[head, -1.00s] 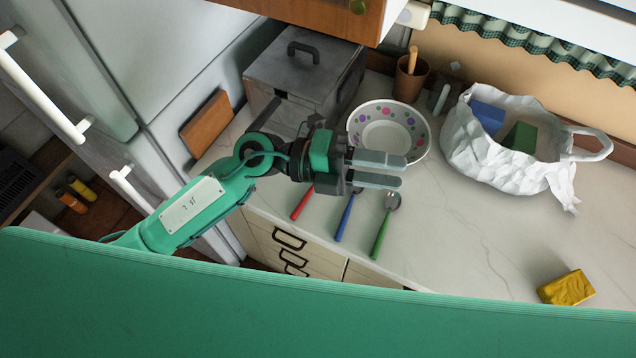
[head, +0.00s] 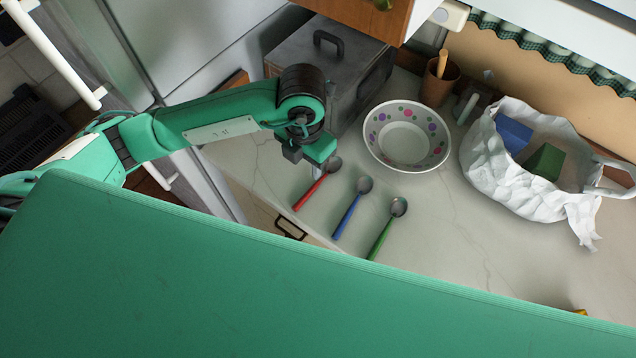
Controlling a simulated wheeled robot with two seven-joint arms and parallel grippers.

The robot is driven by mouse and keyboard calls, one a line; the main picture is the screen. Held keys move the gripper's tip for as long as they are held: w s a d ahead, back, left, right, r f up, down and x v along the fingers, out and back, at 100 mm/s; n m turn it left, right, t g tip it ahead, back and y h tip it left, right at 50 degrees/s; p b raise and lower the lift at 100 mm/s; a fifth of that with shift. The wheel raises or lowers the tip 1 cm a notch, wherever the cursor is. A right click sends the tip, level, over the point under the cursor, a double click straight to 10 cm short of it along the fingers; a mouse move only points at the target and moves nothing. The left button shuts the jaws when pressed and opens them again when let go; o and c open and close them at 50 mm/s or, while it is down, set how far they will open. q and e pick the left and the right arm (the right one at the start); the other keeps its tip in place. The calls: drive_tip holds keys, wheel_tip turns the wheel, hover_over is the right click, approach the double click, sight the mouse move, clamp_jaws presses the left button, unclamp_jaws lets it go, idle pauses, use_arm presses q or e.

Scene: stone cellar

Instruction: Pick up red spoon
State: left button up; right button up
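The red spoon (head: 311,192) lies on the pale countertop, the leftmost of three spoons. Its handle is red and its grey bowl (head: 333,164) points up and to the right. My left gripper (head: 316,168) points down over the spoon, close to its bowl end and upper handle. The fingers are mostly hidden under the wrist, so I cannot tell whether they are apart or touch the spoon. My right gripper is out of view.
A blue spoon (head: 349,212) and a green spoon (head: 385,231) lie to the right. A dotted bowl (head: 438,157), a grey metal box (head: 343,77), a wooden cup (head: 447,86) and a white bag (head: 491,170) stand behind.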

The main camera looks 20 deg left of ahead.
use_arm(q)
drive_tip(key=b, duration=0.3)
hover_over(309, 191)
wheel_tip(309, 191, down, 7)
drive_tip(key=shift+s+r, duration=0.1)
drive_tip(key=shift+s, duration=0.05)
wheel_tip(309, 191, down, 6)
drive_tip(key=b, duration=0.3)
drive_tip(key=shift+r, duration=0.25)
clamp_jaws()
